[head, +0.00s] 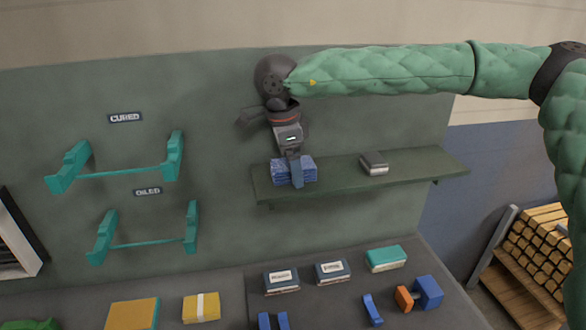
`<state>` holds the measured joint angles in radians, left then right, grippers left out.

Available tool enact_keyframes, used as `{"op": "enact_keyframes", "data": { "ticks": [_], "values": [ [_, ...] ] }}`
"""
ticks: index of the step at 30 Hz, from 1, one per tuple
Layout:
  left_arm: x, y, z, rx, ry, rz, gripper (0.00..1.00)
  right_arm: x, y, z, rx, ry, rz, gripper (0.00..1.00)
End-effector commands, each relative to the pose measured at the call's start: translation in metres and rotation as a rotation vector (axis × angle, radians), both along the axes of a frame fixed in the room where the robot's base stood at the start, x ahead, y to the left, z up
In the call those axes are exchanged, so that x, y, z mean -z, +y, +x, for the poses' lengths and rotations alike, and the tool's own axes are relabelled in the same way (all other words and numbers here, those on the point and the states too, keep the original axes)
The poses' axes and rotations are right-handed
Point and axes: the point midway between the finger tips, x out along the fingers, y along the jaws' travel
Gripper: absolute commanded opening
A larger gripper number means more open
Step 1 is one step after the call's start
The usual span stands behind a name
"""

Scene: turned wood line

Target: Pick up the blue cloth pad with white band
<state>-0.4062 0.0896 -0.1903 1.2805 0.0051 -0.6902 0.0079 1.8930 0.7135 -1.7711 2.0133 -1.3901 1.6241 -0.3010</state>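A blue cloth pad (280,173) lies near the left end of the green wall shelf (335,186). It looks like a folded stack with pale lines. A white band is not clearly visible on it. My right gripper (296,172) comes in from above, pointing down at the pad. One bluish-grey finger crosses the front of the pad and hides its middle. The other finger is hidden, so I cannot tell whether the gripper is open or closed on the pad. My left gripper is not in view.
Teal racks (115,172) are on the wall to the left. Below, the bench holds a yellow pad with a white band (201,307), labelled boxes (282,281), a teal box (386,258) and blue blocks (428,292).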

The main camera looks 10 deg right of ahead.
Motion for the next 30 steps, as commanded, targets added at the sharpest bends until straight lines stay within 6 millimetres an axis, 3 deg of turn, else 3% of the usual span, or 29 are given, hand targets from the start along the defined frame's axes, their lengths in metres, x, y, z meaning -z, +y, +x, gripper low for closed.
{"op": "enact_keyframes", "data": {
  "ticks": [1,8,19,26,30],
  "values": [
    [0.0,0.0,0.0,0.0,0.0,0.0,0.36,0.0,0.0,0.0,0.0,0.0,0.0,0.82],
    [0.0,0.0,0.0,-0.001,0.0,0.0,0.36,0.0,0.0,0.0,0.0,0.0,0.0,0.36],
    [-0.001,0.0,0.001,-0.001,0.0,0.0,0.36,-0.006,0.0,0.0,0.0,-0.001,0.0,0.35],
    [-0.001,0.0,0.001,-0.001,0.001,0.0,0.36,-0.039,0.0,0.0,0.0,-0.001,0.002,0.35],
    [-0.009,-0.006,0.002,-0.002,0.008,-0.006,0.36,-0.053,-0.021,-0.017,0.002,0.0,0.001,0.35]
  ]
}}
